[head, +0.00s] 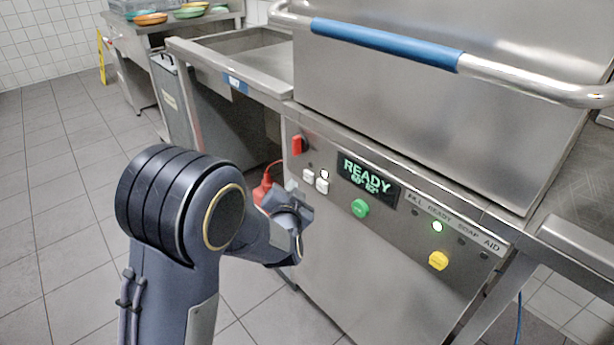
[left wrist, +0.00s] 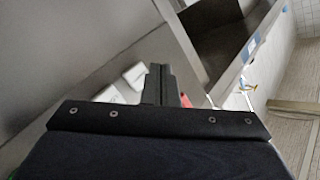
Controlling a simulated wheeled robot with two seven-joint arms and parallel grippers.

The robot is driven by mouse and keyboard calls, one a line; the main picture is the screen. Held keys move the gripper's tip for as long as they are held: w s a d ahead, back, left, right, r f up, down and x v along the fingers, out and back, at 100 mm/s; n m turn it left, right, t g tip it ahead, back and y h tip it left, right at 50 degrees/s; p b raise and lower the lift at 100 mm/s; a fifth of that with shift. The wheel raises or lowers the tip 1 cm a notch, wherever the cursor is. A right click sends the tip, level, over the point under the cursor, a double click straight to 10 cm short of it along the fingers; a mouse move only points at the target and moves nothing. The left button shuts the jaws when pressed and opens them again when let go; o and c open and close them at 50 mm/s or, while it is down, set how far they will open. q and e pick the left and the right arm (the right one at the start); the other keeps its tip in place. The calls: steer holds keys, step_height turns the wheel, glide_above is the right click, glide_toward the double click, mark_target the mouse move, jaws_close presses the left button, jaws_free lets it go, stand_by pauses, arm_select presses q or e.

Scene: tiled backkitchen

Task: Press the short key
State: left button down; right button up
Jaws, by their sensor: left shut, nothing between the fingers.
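Two small white keys sit side by side on the steel front panel of the machine: a left white key (head: 308,175) and a right white key (head: 322,186). I cannot read which is the short key. In the left wrist view two white keys, one higher (left wrist: 136,74) and one lower (left wrist: 108,95), lie to the left of the fingers. My left gripper (head: 303,212) is shut and empty, just below the white keys in the head view. Its closed fingers also show in the left wrist view (left wrist: 158,84). Contact with the panel cannot be told. My right gripper is out of view.
The panel also bears a red switch (head: 298,145), a READY display (head: 368,177), a green button (head: 360,208) and a yellow button (head: 438,260). A blue-gripped bar handle (head: 388,42) crosses above. A red container (head: 262,190) stands behind my gripper. The tiled floor at left is clear.

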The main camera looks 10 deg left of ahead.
mark_target(303, 175)
arm_select(q)
steer(key=shift+w+d, duration=0.55)
steer(key=shift+w, duration=0.1)
steer(key=shift+w, duration=0.1)
stand_by(1.6)
steer(key=shift+w+d, duration=0.25)
steer(key=shift+w+d+p, duration=0.3)
steer(key=shift+w, duration=0.05)
stand_by(0.8)
stand_by(0.3)
steer(key=shift+s+a, duration=0.55)
steer(key=shift+s, duration=0.15)
steer(key=shift+s+a+b, duration=0.25)
steer(key=shift+s+a, duration=0.55)
steer(key=shift+s, duration=0.2)
steer(key=shift+s+a+b, duration=0.2)
steer(key=shift+s+a, duration=0.55)
steer(key=shift+s, duration=0.2)
